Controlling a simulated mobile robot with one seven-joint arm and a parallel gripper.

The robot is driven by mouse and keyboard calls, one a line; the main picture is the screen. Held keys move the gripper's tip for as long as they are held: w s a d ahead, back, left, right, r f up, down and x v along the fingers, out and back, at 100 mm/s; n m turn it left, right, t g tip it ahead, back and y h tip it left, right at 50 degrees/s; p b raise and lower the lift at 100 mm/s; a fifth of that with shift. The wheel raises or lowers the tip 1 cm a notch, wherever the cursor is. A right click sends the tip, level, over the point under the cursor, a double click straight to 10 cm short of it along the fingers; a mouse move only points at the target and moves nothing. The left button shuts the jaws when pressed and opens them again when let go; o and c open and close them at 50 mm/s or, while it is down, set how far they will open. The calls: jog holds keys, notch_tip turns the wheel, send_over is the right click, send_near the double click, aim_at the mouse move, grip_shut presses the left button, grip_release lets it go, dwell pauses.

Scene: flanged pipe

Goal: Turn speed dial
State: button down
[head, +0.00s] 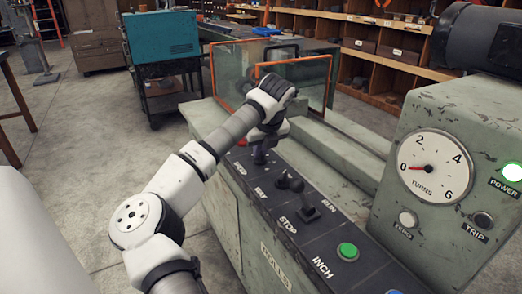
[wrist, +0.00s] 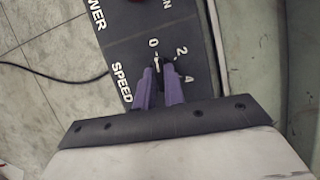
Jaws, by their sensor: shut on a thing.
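The speed dial (wrist: 160,64) is a small dark knob on the dark control panel, beside the word SPEED in the wrist view. White marks 0, 2 and 4 curve around its far and right side, and a pale line shows on it near the 0. My gripper (wrist: 161,74) has its two purple fingers closed on either side of the knob and hides most of it. In the head view my gripper (head: 261,155) points down at the far end of the panel, and the dial is hidden there.
Nearer on the panel (head: 322,217) stand black levers (head: 306,210) and a green INCH button (head: 347,251). At right, a TURNS gauge (head: 435,165) has its red needle near 0, and the POWER lamp (head: 513,171) glows green. An orange-edged clear guard (head: 300,82) stands behind my gripper.

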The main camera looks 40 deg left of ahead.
jog(key=m+t+b, duration=0.1)
jog(key=m, duration=0.2)
jog(key=shift+s+a+h, duration=0.1)
jog(key=shift+s+h, duration=0.05)
jog(key=shift+h, duration=0.15)
jog(key=m, duration=0.2)
jog(key=shift+a+m+t+h, duration=0.1)
jog(key=shift+m+t+h, duration=0.3)
jog(key=m+h, duration=0.1)
jog(key=m, duration=0.1)
jog(key=m+p, duration=0.1)
jog(key=m, duration=0.1)
jog(key=shift+a+r+m+t+h, duration=0.1)
jog(key=shift+m+t+h, duration=0.3)
jog(key=shift+m, duration=0.3)
jog(key=c, duration=1.5)
grip_release()
jog(key=v, duration=1.3)
jog(key=shift+s+r, duration=0.1)
jog(key=shift+r, duration=0.3)
